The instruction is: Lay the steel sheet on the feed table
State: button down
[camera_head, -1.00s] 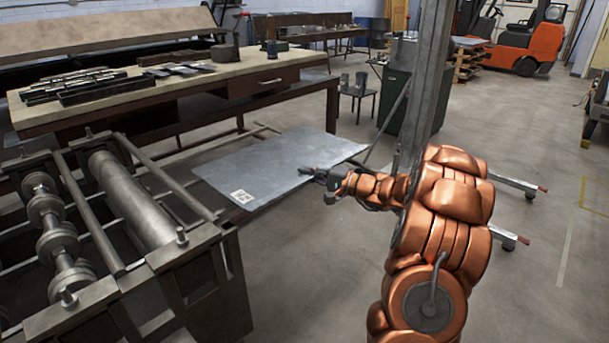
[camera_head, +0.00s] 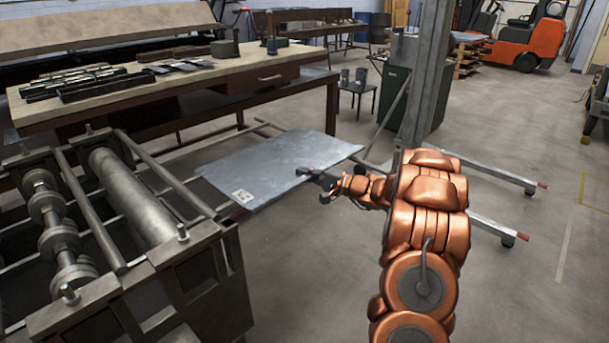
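The steel sheet (camera_head: 270,165) is a flat grey rectangle with a white printed label near its left front corner. It lies roughly level over the frame bars beside the roller machine. My gripper (camera_head: 307,172) is at the sheet's right front edge, with its fingers at the edge. The fingers look closed on that edge, though they are small here. The feed table (camera_head: 262,124) shows as thin grey bars behind and left of the sheet; the sheet hides much of it. I cannot tell whether the sheet touches the bars.
The roller machine (camera_head: 140,205) stands at the left, close to the sheet's left end. A workbench (camera_head: 245,68) with metal bars and tools is behind. A steel post (camera_head: 426,75) rises behind my arm. Open floor (camera_head: 530,130) lies to the right.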

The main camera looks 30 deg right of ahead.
jog(key=c, duration=1.3)
grip_release()
jog(key=shift+f+p, duration=0.15)
jog(key=shift+p, duration=0.5)
jog(key=shift+s+d+f+b, duration=0.1)
jog(key=shift+s+d+b, duration=0.1)
jog(key=shift+s+b, duration=0.1)
jog(key=shift+v, duration=0.8)
jog(key=v, duration=0.2)
jog(key=b+v, duration=0.1)
jog(key=v, duration=0.2)
jog(key=shift+s+d+r, duration=0.15)
jog(key=shift+d+r, duration=0.15)
jog(key=shift+r, duration=0.05)
